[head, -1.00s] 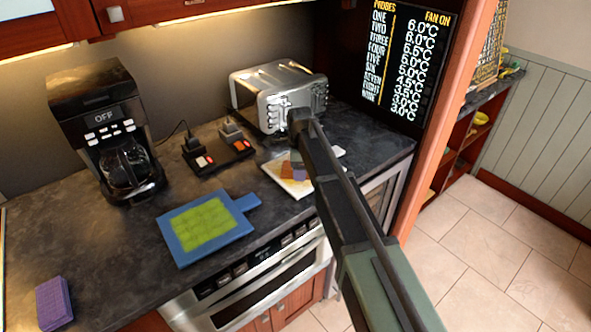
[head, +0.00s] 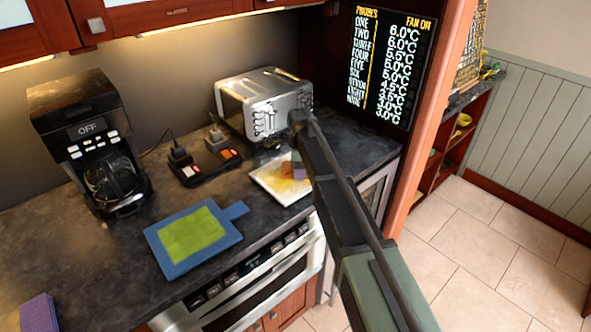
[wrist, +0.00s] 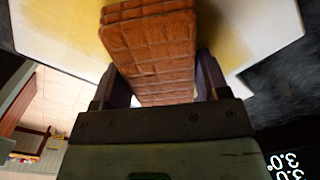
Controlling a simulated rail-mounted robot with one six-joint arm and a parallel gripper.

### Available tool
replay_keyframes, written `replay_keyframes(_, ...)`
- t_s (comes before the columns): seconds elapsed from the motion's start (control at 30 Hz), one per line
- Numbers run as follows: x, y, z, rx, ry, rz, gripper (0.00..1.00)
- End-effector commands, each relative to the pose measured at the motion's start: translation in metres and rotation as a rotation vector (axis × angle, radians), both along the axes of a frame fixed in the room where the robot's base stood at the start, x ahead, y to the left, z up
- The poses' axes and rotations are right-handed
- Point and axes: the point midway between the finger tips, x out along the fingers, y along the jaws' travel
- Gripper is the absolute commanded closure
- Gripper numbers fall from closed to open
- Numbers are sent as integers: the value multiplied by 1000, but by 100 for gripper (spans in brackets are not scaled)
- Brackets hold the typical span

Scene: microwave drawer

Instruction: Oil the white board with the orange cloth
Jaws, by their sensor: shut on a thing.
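The white board (head: 265,180) lies on the dark counter in front of the toaster. A yellow stain covers part of its top, and clean white shows around it. In the wrist view the board (wrist: 50,35) spreads behind the cloth, yellow near the cloth and white further out. My gripper (wrist: 157,85) is shut on the orange cloth (wrist: 150,45), a thick quilted pad between its two fingers. In the head view my gripper (head: 293,168) is over the board, and my arm hides the board's right part. The cloth looks to be at the board's surface; exact contact cannot be told.
A blue board (head: 165,257) with a green patch lies left of the white board. A purple cloth (head: 40,313) sits at the lower left. The coffee maker (head: 75,105), a black switch box (head: 205,165) and the toaster (head: 262,103) stand behind.

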Motion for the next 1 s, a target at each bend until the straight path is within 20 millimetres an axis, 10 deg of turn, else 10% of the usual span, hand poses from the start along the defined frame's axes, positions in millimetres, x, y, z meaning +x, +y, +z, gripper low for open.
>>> replay_keyframes(1.0, 29, -37, -1, 0, 0, -1, 62)
